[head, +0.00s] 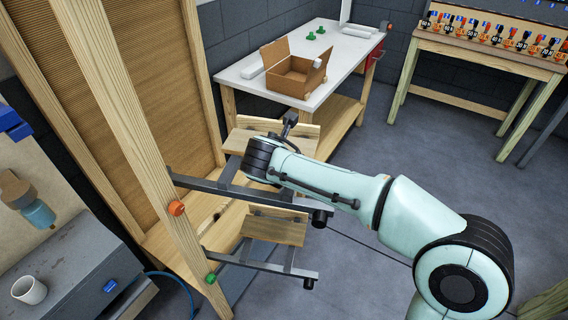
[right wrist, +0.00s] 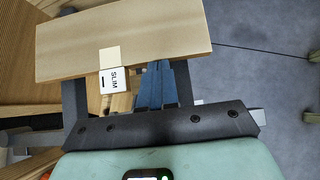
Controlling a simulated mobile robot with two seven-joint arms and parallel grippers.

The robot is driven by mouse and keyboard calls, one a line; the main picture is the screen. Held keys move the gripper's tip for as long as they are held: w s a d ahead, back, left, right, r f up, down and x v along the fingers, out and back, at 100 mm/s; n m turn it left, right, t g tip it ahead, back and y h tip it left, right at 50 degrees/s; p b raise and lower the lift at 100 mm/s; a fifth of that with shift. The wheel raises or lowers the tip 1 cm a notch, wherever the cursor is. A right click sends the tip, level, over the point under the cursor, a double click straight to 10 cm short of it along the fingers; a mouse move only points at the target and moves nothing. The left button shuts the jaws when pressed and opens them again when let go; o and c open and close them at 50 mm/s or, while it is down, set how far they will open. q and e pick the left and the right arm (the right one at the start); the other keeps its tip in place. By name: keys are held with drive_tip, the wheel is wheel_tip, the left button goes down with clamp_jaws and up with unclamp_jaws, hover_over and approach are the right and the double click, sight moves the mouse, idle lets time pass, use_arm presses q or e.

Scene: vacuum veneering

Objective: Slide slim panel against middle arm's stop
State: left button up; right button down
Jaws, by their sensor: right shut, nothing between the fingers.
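The slim panel (right wrist: 150,35) is a pale wooden board with a white SLIM label (right wrist: 112,80) at its near edge in the right wrist view. In the head view a board (head: 303,137) lies by the upper of the two visible rack arms (head: 240,190), partly hidden by my right wrist. My right gripper (right wrist: 157,68) is shut and empty, its blue-grey fingertips at the panel's near edge, beside the label. I cannot tell whether they touch. The stop cannot be made out. My left gripper is not in view.
A lower rack arm (head: 260,265) carries another board (head: 277,227). The wooden upright (head: 130,130) bears an orange knob (head: 177,208) and a green knob (head: 211,279). Behind is a white table (head: 250,68) with an open cardboard box (head: 292,75). Floor right of the rack is clear.

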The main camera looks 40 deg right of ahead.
drive_tip(key=w+d+p, duration=0.2)
drive_tip(key=shift+w+d+r+p, duration=0.15)
drive_tip(key=shift+d+r+p, duration=0.05)
drive_tip(key=shift+d+p, duration=0.15)
drive_tip(key=shift+w+d+f, duration=0.1)
drive_tip(key=shift+w, duration=0.05)
drive_tip(key=shift+f, duration=0.1)
